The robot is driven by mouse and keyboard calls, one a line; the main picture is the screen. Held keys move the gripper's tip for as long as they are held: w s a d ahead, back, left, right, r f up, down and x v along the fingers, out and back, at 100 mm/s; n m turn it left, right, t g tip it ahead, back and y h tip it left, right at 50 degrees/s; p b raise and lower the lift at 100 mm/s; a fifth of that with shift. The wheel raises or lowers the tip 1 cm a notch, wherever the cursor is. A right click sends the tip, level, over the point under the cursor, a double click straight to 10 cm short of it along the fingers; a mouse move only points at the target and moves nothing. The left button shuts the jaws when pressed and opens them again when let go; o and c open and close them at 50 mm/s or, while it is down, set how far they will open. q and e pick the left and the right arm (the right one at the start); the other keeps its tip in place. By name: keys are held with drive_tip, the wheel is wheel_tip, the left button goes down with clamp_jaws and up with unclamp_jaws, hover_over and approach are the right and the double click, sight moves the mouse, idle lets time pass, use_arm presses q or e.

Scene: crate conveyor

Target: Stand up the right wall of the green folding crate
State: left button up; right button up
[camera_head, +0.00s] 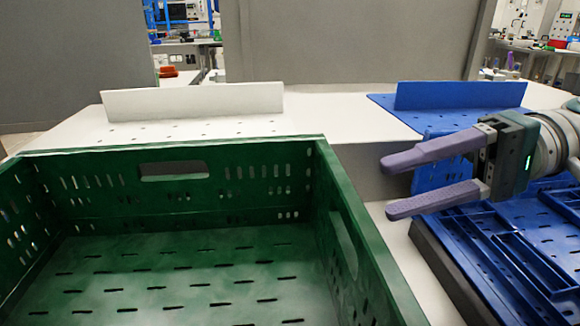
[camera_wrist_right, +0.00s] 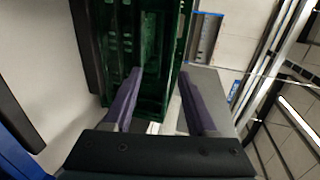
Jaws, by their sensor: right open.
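The green folding crate (camera_head: 190,220) fills the lower left of the head view. Its right wall (camera_head: 348,235) stands upright, with its long handle slot, and its rim meets the back wall (camera_head: 230,180) at the far corner. The left wall (camera_head: 30,215) and back wall are also up. My right gripper (camera_head: 388,187) is open and empty, to the right of the right wall and apart from it, its purple fingers pointing left. In the right wrist view green crate parts (camera_wrist_right: 150,55) show beyond the open fingers (camera_wrist_right: 161,78). My left gripper is not in view.
A blue crate (camera_head: 440,170) with a raised back panel lies at the right, under my right arm, with folded parts. A white panel (camera_head: 195,101) stands on the white surface (camera_head: 330,118) behind the green crate. A narrow pale strip separates the two crates.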

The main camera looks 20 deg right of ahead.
drive_tip(key=v, duration=0.5)
drive_tip(key=shift+d+r+b, duration=0.1)
drive_tip(key=shift+d+b, duration=0.05)
drive_tip(key=shift+b, duration=0.2)
idle(0.3)
